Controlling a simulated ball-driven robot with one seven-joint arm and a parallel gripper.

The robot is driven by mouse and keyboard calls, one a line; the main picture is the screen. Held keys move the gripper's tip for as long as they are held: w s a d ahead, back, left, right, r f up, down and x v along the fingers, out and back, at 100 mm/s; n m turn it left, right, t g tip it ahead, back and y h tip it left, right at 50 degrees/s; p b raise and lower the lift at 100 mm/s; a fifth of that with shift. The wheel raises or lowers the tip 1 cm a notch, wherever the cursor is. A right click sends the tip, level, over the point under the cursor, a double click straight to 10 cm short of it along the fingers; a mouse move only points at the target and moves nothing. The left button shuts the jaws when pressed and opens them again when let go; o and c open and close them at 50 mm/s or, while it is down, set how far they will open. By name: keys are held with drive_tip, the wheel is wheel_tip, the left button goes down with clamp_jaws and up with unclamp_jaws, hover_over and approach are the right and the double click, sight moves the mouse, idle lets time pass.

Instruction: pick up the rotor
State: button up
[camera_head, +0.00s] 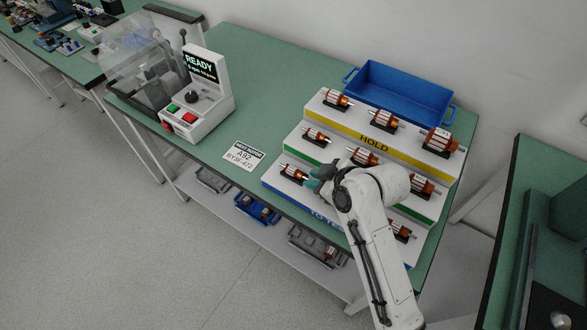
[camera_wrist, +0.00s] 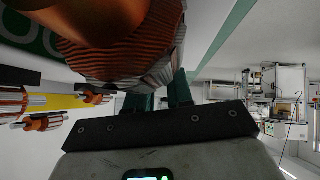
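Several rotors with copper windings and striped silvery cores lie on a white three-step rack. One rotor (camera_head: 294,172) is at the left end of the lowest step, whose front edge is blue. My gripper (camera_head: 313,178) is low over this step, with its green fingers just right of that rotor. In the wrist view a rotor (camera_wrist: 125,45) looms large and hides the ends of my green fingers (camera_wrist: 163,96). A narrow gap shows between the fingers lower down. I cannot tell whether they touch or grip the rotor. My arm hides the middle of the lowest step.
The yellow-edged HOLD step (camera_head: 375,140) is at the top, with a blue bin (camera_head: 400,92) behind. A tester (camera_head: 200,95) with a READY screen stands at the left. A label card (camera_head: 243,157) lies on the green table, which is otherwise clear between tester and rack.

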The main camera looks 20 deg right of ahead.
drive_tip(key=shift+w+a+f, duration=0.2)
drive_tip(key=shift+w+f, duration=0.2)
drive_tip(key=shift+f, duration=0.05)
drive_tip(key=shift+c, duration=0.4)
clamp_jaws()
drive_tip(key=shift+r, duration=0.1)
drive_tip(key=shift+r, duration=0.65)
drive_tip(key=s+a+r+b, duration=0.2)
drive_tip(key=s+a+r, duration=0.4)
drive_tip(key=a+r, duration=0.5)
drive_tip(key=shift+a+r, duration=0.3)
drive_tip(key=shift+a, duration=0.55)
